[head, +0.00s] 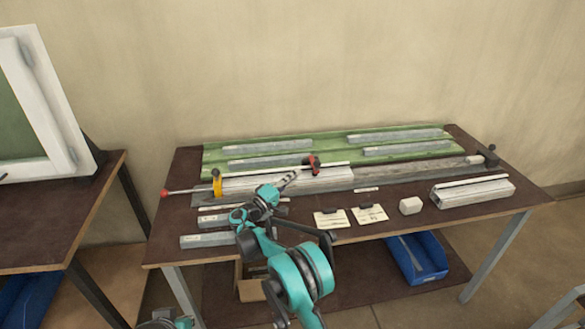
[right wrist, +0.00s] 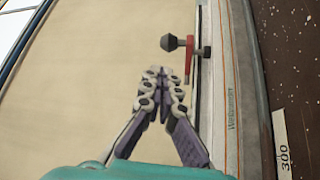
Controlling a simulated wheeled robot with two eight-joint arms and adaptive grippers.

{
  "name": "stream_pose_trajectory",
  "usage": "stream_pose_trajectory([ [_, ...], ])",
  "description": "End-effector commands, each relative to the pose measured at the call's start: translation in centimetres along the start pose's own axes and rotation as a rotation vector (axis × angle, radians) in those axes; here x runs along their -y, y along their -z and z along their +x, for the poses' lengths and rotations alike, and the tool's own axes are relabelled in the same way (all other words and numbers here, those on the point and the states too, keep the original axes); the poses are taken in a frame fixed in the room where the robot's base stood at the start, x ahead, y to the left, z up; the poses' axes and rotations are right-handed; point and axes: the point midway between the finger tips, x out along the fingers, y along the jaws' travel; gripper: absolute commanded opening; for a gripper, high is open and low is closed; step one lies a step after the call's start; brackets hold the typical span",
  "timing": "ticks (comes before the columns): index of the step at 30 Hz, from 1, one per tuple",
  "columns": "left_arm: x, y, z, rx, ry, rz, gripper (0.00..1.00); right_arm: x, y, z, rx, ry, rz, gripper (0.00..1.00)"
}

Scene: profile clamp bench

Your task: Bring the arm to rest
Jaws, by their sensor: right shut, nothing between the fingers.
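My right arm reaches up from the bottom of the head view over the bench (head: 165,250). My right gripper (head: 290,179) is shut and empty, above the near side of the long clamp rail (head: 400,178). In the right wrist view the fingertips of the gripper (right wrist: 158,75) are together with nothing between them. The red clamp part (head: 313,163) is just beyond the gripper. In the right wrist view a red part with a dark knob (right wrist: 180,45) is to the right of the fingertips, apart from them. My left gripper does not show.
A green tray (head: 335,154) with several grey profiles lies at the back. A yellow clamp (head: 217,185) and red ball handle (head: 164,193) are at the left. Cards (head: 331,218), a white block (head: 410,206) and a profile stack (head: 472,194) are in front. A blue bin (head: 420,260) stands below.

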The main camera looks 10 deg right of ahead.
Motion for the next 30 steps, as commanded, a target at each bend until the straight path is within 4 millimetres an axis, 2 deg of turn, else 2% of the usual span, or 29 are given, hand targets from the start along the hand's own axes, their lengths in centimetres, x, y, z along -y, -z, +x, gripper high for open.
stream_pose_trajectory([
  [5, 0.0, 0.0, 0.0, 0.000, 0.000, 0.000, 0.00, -1.6, -1.1, 1.3, 0.024, 0.063, 0.006, 0.00],
  [8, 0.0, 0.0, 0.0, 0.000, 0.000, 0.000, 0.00, -3.6, -3.0, 2.6, 0.059, 0.160, 0.020, 0.00],
  [12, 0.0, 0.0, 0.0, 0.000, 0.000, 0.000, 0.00, -6.7, -7.1, 3.6, 0.115, 0.335, 0.057, 0.00],
  [16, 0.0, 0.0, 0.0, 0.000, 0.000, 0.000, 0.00, -9.3, -11.4, 3.1, 0.160, 0.490, 0.103, 0.00],
  [20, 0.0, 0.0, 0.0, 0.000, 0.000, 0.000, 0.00, -11.4, -16.0, 1.2, 0.199, 0.641, 0.162, 0.00],
  [23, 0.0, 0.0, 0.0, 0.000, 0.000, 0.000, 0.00, -12.8, -19.7, -1.0, 0.226, 0.754, 0.216, 0.00],
  [26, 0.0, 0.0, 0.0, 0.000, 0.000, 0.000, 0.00, -13.9, -23.2, -3.9, 0.248, 0.863, 0.277, 0.00],
  [30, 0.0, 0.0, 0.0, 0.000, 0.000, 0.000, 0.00, -14.8, -27.9, -8.7, 0.276, 1.008, 0.376, 0.00],
])
